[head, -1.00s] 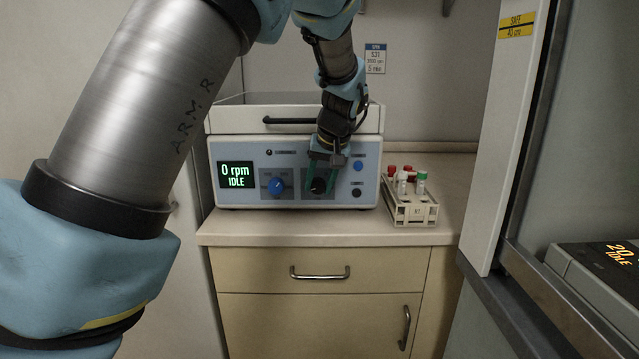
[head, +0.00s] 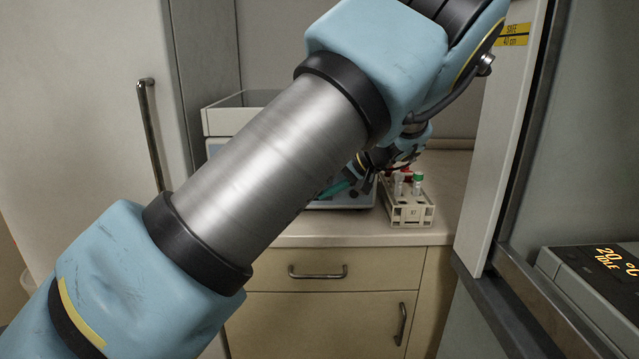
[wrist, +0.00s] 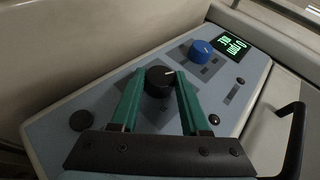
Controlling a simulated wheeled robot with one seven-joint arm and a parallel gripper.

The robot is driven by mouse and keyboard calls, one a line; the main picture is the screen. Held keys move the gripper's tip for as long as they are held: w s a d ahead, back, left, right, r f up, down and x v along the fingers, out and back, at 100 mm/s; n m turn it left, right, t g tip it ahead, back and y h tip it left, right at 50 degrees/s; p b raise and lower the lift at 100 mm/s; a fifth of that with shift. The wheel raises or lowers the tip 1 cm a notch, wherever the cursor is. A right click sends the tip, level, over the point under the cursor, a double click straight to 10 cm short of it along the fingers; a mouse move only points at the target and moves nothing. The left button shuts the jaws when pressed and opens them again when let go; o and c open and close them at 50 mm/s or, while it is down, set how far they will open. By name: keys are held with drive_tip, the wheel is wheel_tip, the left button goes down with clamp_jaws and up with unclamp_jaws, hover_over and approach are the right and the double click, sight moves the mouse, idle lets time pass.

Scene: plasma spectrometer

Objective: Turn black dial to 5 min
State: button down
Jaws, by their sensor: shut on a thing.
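The black dial (wrist: 158,82) is on the centrifuge's blue-grey front panel (wrist: 120,85). In the wrist view my gripper (wrist: 160,76) has one teal finger on each side of the dial and is closed on it. A white mark on the dial's top points to the upper right in that view. The minute scale around the dial cannot be read. A blue dial (wrist: 201,50) and a green-lit display (wrist: 232,46) are beyond it; the display text is too small to read. In the head view my arm hides most of the panel, and a teal finger of my gripper (head: 336,188) shows beside it.
A tube rack (head: 408,212) with capped tubes stands on the counter (head: 300,232) just right of the centrifuge. A white door edge (head: 490,150) and a device with an orange display (head: 605,260) are at the right. A black handle (wrist: 292,135) shows in the wrist view.

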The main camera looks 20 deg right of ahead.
drive_tip(key=t+y, duration=0.2)
drive_tip(key=shift+d+f+m+y+b, duration=0.15)
drive_tip(key=shift+f+m+y+b, duration=0.15)
drive_tip(key=shift+m, duration=0.1)
drive_tip(key=shift+f+m+t+y+b, duration=0.1)
drive_tip(key=shift+m+t+y+b, duration=0.3)
drive_tip(key=shift+t+y, duration=0.45)
drive_tip(key=shift+y, duration=0.35)
drive_tip(key=shift+c, duration=2)
unclamp_jaws()
wheel_tip(320, 180, up, 10)
drive_tip(key=shift+r+b, duration=0.2)
drive_tip(key=shift+b, duration=0.8)
